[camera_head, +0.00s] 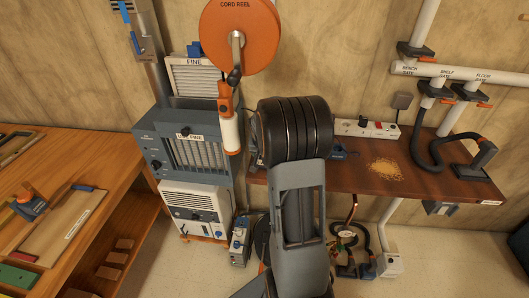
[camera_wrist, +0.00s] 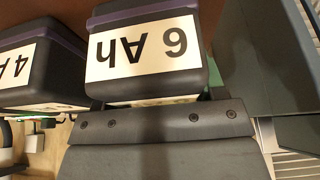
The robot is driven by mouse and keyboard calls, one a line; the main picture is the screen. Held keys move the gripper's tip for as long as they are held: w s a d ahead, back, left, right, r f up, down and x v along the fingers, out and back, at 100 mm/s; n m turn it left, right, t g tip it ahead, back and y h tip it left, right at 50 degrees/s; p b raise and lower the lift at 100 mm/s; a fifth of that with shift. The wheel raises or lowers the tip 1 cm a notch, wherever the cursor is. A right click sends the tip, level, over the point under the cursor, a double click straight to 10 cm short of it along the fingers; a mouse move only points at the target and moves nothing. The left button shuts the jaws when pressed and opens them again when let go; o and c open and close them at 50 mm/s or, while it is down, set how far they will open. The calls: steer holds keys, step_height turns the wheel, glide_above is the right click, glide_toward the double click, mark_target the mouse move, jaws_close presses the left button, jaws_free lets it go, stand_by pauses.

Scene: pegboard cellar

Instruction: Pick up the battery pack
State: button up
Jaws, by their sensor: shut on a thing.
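A dark battery pack (camera_wrist: 145,90) with a white label reading "6 Ah", upside down in the picture, fills the upper middle of the wrist view. My gripper (camera_wrist: 165,122) shows below it as a dark bar with several screws, pressed close against the pack. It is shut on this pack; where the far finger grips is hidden. A second dark pack (camera_wrist: 45,101) with a partly cut-off "4 A" label stands just left of it. In the head view my arm covers the packs and my gripper.
A brown shelf (camera_head: 345,178) with a power strip (camera_head: 365,129) and a sawdust heap (camera_head: 386,169) runs to the right. A blue-grey filter cabinet (camera_head: 183,150) stands left of my arm. An orange cord reel (camera_head: 240,35) hangs above. A wooden workbench (camera_head: 95,165) is at left.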

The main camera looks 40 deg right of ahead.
steer(key=r, duration=0.4)
steer(key=shift+s+r+b, duration=0.1)
steer(key=shift+s+b, duration=0.2)
steer(key=s+d+r+b, duration=0.1)
steer(key=s+r, duration=0.8)
steer(key=s, duration=0.4)
steer(key=shift+s, duration=0.2)
steer(key=shift+d, duration=0.1)
